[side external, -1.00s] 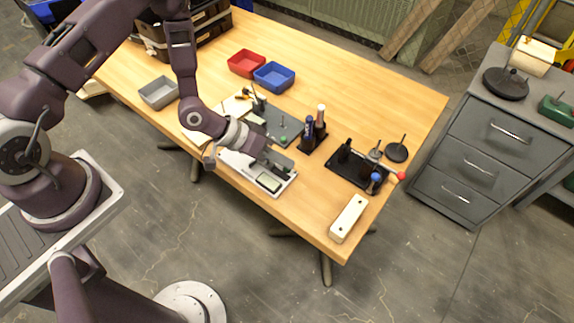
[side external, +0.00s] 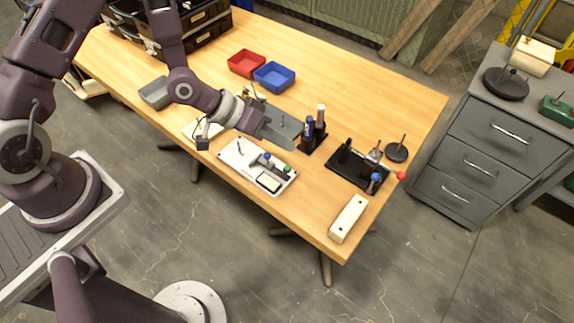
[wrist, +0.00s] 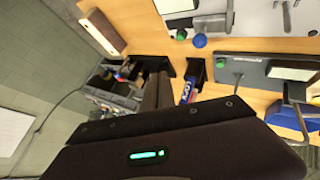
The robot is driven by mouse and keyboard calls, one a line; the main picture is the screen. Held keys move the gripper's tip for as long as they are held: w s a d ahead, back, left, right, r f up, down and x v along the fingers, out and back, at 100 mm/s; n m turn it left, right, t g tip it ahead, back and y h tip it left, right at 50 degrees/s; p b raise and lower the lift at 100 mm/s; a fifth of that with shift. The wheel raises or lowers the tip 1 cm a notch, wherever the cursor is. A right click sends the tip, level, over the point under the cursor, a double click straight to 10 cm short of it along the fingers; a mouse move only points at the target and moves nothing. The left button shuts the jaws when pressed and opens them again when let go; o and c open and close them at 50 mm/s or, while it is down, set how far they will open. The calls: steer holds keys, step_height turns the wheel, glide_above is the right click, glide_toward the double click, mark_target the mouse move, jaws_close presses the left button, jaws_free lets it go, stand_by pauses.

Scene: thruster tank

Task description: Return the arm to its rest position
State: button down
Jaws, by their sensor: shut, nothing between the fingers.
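My gripper (side external: 266,132) is shut and empty. In the side view it hangs over the table at the near edge of the dark grey board (side external: 287,131), above and behind the white plate. The arm is bent and reaches in from the left. In the wrist view the dark closed fingers (wrist: 158,92) point toward the table. The white plate (side external: 232,159) lies near the table's front edge with a blue knob (side external: 267,156), a green knob (side external: 287,168) and a small pale block on it. The gripper is apart from these.
The wooden table (side external: 350,100) also holds a red bin (side external: 246,63), a blue bin (side external: 274,77), a grey bin (side external: 155,94), upright bottles (side external: 309,129), a black stand (side external: 345,166) and a cream bar (side external: 348,219). A grey drawer cabinet (side external: 485,145) stands at right.

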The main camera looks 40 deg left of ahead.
steer(key=shift+r, duration=0.25)
steer(key=s+a+r+m+y, duration=0.1)
steer(key=s+a+r+y, duration=0.15)
steer(key=a+r, duration=0.45)
steer(key=s+a+r+y, duration=0.1)
steer(key=a+r+y, duration=0.3)
steer(key=r, duration=0.6)
steer(key=s+r, duration=0.5)
steer(key=s, duration=0.4)
steer(key=s+r+n, duration=0.1)
steer(key=s+r, duration=0.4)
steer(key=s, duration=0.5)
steer(key=shift+n+g, duration=0.3)
